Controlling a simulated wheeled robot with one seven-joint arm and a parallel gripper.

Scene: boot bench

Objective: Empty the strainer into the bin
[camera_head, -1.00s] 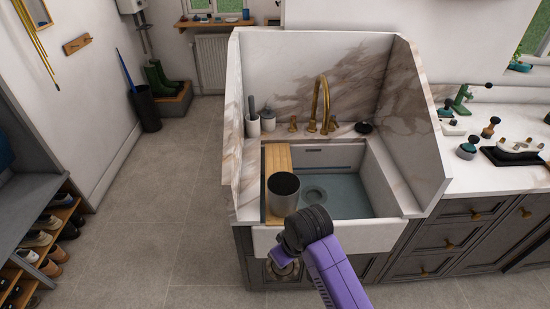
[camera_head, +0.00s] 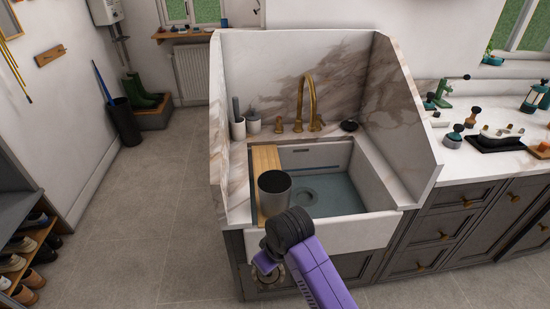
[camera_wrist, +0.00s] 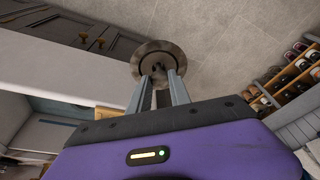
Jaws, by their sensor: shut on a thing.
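My gripper (camera_wrist: 158,88) is shut on the strainer (camera_wrist: 176,50), a round, flat metal disc with a raised centre, gripped near that centre in the wrist view. In the head view my gripper is hidden behind my dark wrist, and a small part of the strainer (camera_head: 265,263) shows in front of the sink cabinet. A grey, open-topped cylinder (camera_head: 273,205), which looks like the bin, stands on the wooden board at the sink's left side. Its inside looks dark and its contents cannot be told.
The white sink (camera_head: 350,234) has marble splash walls on three sides and a gold tap (camera_head: 308,100). A wooden board (camera_head: 266,159) spans its left side. A shoe rack (camera_head: 35,242) stands at far left. The floor between is clear.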

